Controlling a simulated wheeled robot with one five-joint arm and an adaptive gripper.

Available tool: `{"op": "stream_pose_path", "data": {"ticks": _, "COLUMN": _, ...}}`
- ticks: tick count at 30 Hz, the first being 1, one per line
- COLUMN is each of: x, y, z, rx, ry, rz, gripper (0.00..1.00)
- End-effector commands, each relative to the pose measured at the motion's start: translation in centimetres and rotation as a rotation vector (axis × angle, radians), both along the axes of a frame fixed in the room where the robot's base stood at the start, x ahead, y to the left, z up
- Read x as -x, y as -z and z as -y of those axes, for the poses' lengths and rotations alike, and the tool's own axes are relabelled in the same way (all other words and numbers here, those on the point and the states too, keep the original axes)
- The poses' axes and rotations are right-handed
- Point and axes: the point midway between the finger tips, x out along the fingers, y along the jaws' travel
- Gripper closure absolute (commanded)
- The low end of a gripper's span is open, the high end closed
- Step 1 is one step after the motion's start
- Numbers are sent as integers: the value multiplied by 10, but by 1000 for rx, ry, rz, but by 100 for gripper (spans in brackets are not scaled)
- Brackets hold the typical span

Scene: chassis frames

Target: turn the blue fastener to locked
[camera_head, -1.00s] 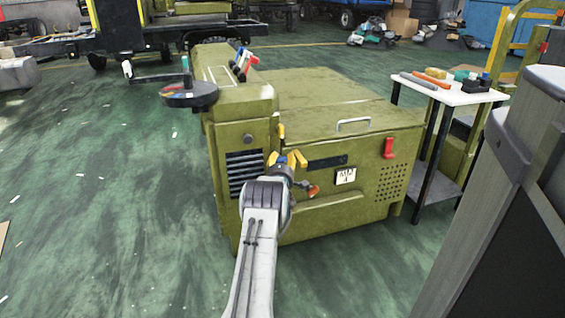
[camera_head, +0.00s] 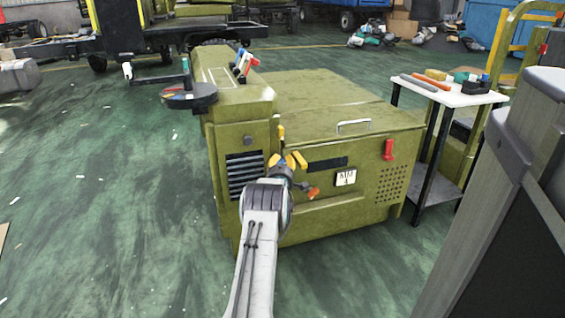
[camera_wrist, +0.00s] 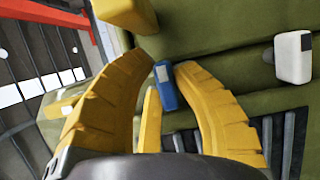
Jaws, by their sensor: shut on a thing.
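The blue fastener (camera_wrist: 165,86) is a small blue lever with a pale grey end on the green housing, in the wrist view. My gripper (camera_wrist: 164,70) has yellow ridged fingers, shut on the fastener, one on each side of it. In the head view my gripper (camera_head: 288,160) is at the front face of the green machine (camera_head: 340,215), right of the dark vent slats. The fastener is largely hidden by the fingers there.
A white fastener (camera_wrist: 293,57) and a yellow block (camera_wrist: 125,12) sit close to my fingers. On the machine front are an orange knob (camera_head: 313,193), a red handle (camera_head: 388,149) and a white label (camera_head: 345,177). A side table (camera_head: 460,97) stands right.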

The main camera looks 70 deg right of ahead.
Motion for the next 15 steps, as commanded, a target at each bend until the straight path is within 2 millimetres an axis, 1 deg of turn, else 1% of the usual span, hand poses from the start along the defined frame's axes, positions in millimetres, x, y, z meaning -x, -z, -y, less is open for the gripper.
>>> {"op": "stream_pose_path", "data": {"ticks": 5, "x": 0, "y": -1, "z": 0, "rx": -19, "ry": 0, "rz": 26, "gripper": 100}}
{"op": "stream_pose_path", "data": {"ticks": 12, "x": 0, "y": 0, "z": 1, "rx": -125, "ry": 8, "rz": 172, "gripper": 100}}
{"op": "stream_pose_path", "data": {"ticks": 15, "x": -1, "y": 1, "z": 0, "rx": -149, "ry": 11, "rz": 205, "gripper": 100}}
